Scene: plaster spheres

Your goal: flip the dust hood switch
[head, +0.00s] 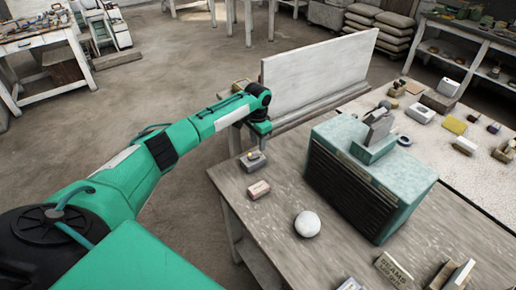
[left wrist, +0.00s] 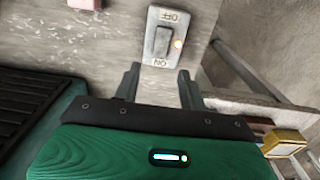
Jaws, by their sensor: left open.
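The switch (head: 253,160) is a small grey box on the table near its left edge. In the left wrist view the switch plate (left wrist: 163,42) has a dark rocker, an OFF label, an ON label and a lit orange lamp. I cannot tell which side of the rocker is down. The dust hood (head: 372,168) is a teal box with dark slats, to the right of the switch. My left gripper (left wrist: 157,72) is open and empty, its fingertips pointing at the ON end of the plate. In the head view it hangs just above the switch, partly hidden. My right gripper is out of view.
A pink block (head: 259,189) and a white plaster sphere (head: 307,224) sit on the table (head: 275,237) in front of the hood. A pale upright panel (head: 318,75) stands behind the switch. A yellow-topped box (left wrist: 283,140) shows at right in the wrist view.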

